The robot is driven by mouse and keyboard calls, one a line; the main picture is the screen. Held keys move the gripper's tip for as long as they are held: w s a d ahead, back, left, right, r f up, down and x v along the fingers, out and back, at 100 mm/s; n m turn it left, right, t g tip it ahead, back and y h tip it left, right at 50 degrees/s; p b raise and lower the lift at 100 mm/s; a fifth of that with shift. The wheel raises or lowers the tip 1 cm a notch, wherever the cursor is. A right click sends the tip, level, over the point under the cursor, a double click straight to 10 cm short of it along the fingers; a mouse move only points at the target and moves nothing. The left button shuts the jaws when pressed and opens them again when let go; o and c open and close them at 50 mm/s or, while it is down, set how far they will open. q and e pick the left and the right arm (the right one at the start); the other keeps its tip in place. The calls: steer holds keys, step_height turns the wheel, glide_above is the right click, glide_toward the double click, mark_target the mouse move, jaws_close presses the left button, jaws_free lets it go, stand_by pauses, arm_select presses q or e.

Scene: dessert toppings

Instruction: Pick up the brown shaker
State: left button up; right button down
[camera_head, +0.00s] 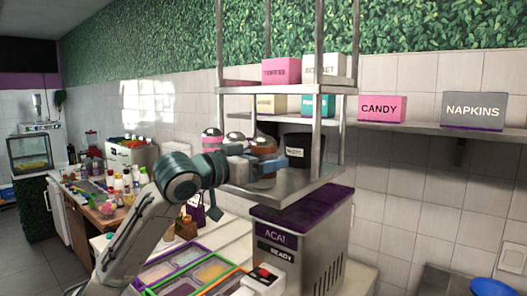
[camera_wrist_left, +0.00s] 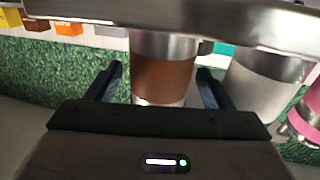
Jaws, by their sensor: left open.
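The brown shaker (camera_head: 264,146) stands on the lower metal shelf in the head view, partly hidden behind my left gripper (camera_head: 268,165). In the left wrist view, the brown shaker (camera_wrist_left: 163,78) has a brown band with metal above and a pale end below. It sits between the two dark fingers of my left gripper (camera_wrist_left: 159,71). The fingers are open, with a visible gap on each side of the shaker. My right gripper is not in view.
A whitish shaker (camera_wrist_left: 262,88) stands close beside the right finger in the wrist view. A pink shaker (camera_head: 212,137) and a black tub (camera_head: 300,152) share the shelf (camera_head: 300,184). Boxes fill the upper shelves. The acai machine (camera_head: 295,240) stands below.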

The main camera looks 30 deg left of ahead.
arm_select(q)
steer(key=shift+p+x, duration=0.45)
steer(key=shift+x, duration=0.7)
steer(key=shift+s, duration=0.1)
steer(key=shift+c, duration=1)
steer(key=c, duration=0.9)
